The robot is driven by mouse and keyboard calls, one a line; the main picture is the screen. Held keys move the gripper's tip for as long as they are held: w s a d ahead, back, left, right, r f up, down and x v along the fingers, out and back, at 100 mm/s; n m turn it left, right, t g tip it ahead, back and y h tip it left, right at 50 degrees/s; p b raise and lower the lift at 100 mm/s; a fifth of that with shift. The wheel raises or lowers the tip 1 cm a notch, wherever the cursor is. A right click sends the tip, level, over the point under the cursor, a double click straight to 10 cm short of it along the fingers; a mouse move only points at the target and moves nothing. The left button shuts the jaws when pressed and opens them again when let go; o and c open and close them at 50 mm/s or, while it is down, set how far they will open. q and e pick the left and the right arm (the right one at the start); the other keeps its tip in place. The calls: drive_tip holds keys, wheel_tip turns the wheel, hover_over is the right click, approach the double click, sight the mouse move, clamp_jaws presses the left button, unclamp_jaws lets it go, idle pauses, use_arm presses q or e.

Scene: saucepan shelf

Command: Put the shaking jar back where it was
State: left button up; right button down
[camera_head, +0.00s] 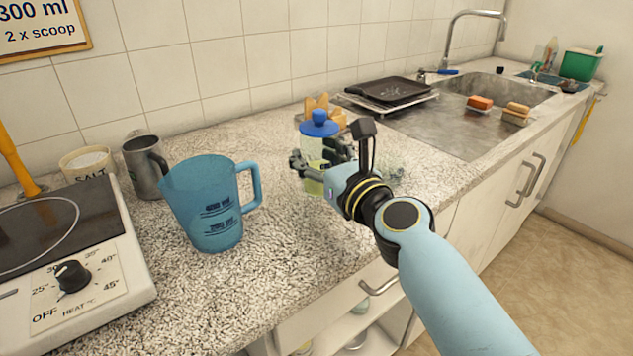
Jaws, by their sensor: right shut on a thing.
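The shaking jar (319,142) is a clear jar with a blue lid and knob and a pale yellow-green content low inside. It is upright over the granite worktop, near the middle of the head view. My right gripper (318,165) is shut on the jar around its middle, and its dark fingers hide part of the jar. I cannot tell whether the jar's base touches the worktop. My left gripper is not in view.
A blue measuring jug (205,205), metal mug (143,165) and salt pot (88,162) stand left, beside a hot plate (105,260). Behind the jar is a wooden-looking holder (338,116). A black pan (392,89) lies by the sink (470,90). Worktop front-centre is clear.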

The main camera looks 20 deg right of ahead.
drive_tip(key=shift+f+b, duration=1.65)
drive_tip(key=shift+f, duration=0.45)
drive_tip(key=shift+c, duration=1.9)
unclamp_jaws()
drive_tip(key=shift+r+p, duration=0.3)
drive_tip(key=s, duration=0.3)
drive_tip(key=s+d, duration=0.1)
drive_tip(key=s, duration=0.3)
drive_tip(key=s+d+b, duration=0.1)
drive_tip(key=s, duration=0.3)
drive_tip(key=shift+f, duration=0.15)
drive_tip(key=shift+s+d, duration=0.15)
drive_tip(key=shift+s, duration=0.35)
